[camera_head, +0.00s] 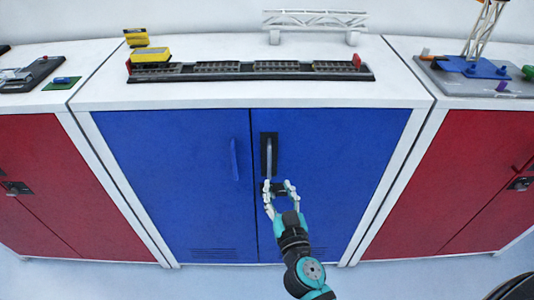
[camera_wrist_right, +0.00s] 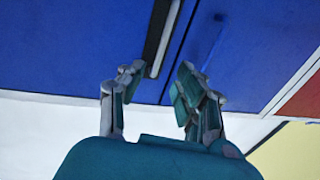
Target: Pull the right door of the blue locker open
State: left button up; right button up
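The blue locker has a white frame (camera_head: 425,103) and two flat blue doors, both shut. The right door (camera_head: 350,170) carries an upright grey bar handle on a black plate (camera_head: 269,142) beside the centre seam. The left door (camera_head: 170,165) has a thin blue handle (camera_head: 234,160). My right gripper (camera_head: 279,186) is open just below the lower end of the right door's handle, with nothing visibly held. In the right wrist view, the right gripper's fingers (camera_wrist_right: 158,84) are apart. The handle's end (camera_wrist_right: 154,68) lies near the left-hand finger; contact cannot be told. My left gripper is not in view.
A black track (camera_head: 250,70) with yellow blocks (camera_head: 150,54) and a white gantry (camera_head: 315,19) stand on the locker top. Red lockers stand close on the left (camera_head: 70,180) and right (camera_head: 450,180). The floor in front of the doors looks clear.

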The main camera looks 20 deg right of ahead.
aim_at(270, 163)
jog(key=w, duration=0.3)
jog(key=w+p, duration=0.1)
jog(key=w, duration=0.3)
jog(key=w+p, duration=0.1)
jog(key=w, duration=0.2)
jog(key=shift+w+d, duration=0.3)
jog(key=shift+d, duration=0.1)
grip_shut()
